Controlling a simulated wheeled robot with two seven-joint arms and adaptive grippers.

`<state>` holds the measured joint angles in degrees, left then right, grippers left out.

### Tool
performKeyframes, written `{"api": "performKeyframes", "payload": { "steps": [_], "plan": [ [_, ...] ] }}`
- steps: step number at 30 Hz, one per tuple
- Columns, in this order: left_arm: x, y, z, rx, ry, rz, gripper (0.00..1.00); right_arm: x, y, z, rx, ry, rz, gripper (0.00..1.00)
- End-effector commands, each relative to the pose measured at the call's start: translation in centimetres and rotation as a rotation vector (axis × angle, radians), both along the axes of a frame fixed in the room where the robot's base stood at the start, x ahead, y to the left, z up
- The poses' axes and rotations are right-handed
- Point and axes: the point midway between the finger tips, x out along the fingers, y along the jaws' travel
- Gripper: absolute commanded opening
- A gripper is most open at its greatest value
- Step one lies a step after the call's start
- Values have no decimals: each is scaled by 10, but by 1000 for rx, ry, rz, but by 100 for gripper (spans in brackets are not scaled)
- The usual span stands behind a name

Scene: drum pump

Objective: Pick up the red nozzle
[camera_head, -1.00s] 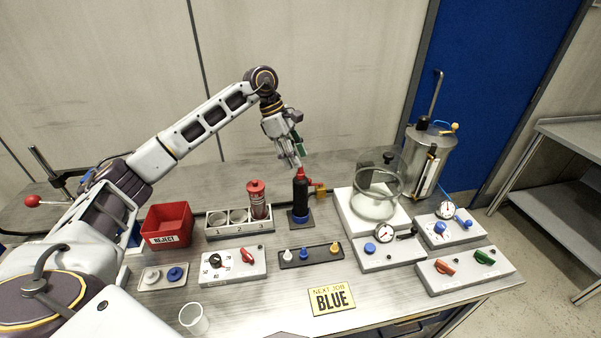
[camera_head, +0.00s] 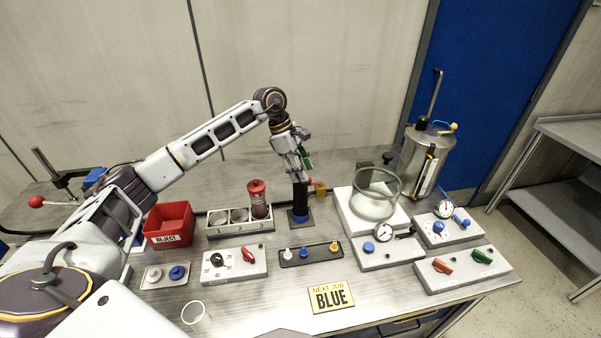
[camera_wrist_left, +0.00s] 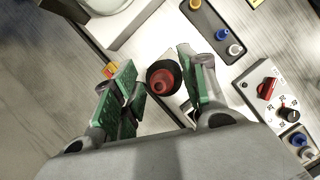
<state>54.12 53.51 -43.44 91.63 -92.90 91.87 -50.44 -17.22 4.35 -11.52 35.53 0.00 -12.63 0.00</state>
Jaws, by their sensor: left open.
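The red nozzle (camera_wrist_left: 163,82) sits on top of an upright black cartridge (camera_head: 300,195) with a blue ring at its foot. My left gripper (camera_head: 301,172) is open and points down over the cartridge top. In the left wrist view the green-padded fingers of the gripper (camera_wrist_left: 158,72) stand on either side of the nozzle, with gaps visible. In the head view the fingers hide most of the nozzle. My right gripper is not in view.
A rack (camera_head: 239,231) with a red-capped cartridge (camera_head: 258,199) and a red reject bin (camera_head: 168,224) stand to the left. A glass chamber (camera_head: 373,203) stands to the right. A tray of small nozzles (camera_head: 310,256) lies in front.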

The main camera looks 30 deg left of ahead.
Motion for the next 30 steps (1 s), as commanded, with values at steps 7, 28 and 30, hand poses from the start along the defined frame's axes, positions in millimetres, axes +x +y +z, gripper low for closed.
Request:
{"api": "performKeyframes", "payload": {
  "steps": [7, 28, 30],
  "plan": [
    [0, 0, 0, 0, 0, 0, 21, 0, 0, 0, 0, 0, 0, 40],
    [0, 0, 13, -1, -1, 0, 16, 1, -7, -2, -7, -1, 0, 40],
    [1, 0, 19, -1, -2, 0, 16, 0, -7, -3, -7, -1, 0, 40]
  ]
}}
